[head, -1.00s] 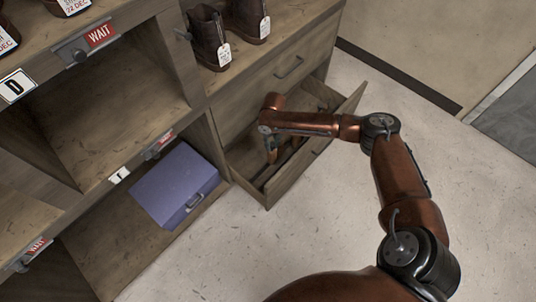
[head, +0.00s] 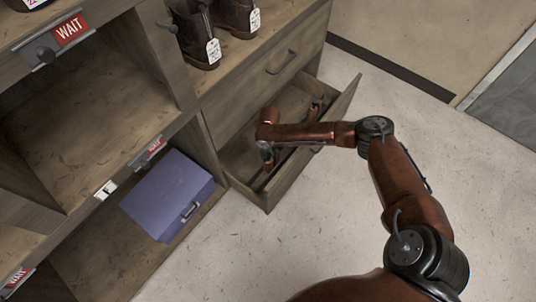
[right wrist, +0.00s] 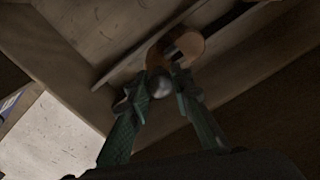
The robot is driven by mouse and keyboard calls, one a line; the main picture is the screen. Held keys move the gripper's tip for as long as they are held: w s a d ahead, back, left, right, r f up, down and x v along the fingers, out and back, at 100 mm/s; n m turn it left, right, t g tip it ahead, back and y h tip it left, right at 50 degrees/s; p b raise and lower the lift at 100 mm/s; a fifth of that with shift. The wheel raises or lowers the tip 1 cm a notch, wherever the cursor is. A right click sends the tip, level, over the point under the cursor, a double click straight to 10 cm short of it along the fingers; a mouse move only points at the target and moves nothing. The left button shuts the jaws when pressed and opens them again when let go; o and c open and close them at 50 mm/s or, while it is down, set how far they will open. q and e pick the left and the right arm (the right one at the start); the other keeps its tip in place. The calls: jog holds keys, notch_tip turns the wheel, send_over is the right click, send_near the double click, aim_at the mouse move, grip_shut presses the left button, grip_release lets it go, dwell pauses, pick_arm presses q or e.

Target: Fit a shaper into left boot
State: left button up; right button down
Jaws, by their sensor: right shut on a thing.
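My right gripper (head: 266,162) is down inside the open drawer (head: 245,198). In the right wrist view, its two green fingers (right wrist: 161,80) are shut on the round metal knob (right wrist: 160,86) of a shaper. The shaper's orange-brown wooden part (right wrist: 186,47) shows just beyond the fingers, and a dark part runs off to the upper right. A pair of dark brown boots with white tags stands upright on the shelf top above the drawer, one at left (head: 194,38) and one at right (head: 234,15). My left gripper is not in view.
A purple box (head: 165,195) sits in the lower compartment left of the drawer. Another closed drawer (head: 255,85) is above the open one. Red WAIT tags (head: 70,30) hang on the shelf edges. The pale floor (head: 320,220) right of the drawer is clear.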

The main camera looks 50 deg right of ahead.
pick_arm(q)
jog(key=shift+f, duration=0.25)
pick_arm(e)
jog(key=shift+f, duration=0.45)
jog(key=c, duration=1.7)
grip_release()
jog(key=shift+r, duration=0.4)
jog(key=r+p, duration=0.1)
jog(key=r, duration=0.1)
jog(key=r+p, duration=0.1)
jog(key=r, duration=0.1)
jog(key=r+p, duration=0.2)
jog(key=shift+w+a+r, duration=0.3)
jog(key=shift+w+r, duration=0.05)
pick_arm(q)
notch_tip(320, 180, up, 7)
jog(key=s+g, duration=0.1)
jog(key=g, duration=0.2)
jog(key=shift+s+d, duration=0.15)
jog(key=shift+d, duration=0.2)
pick_arm(e)
jog(key=shift+r, duration=0.4)
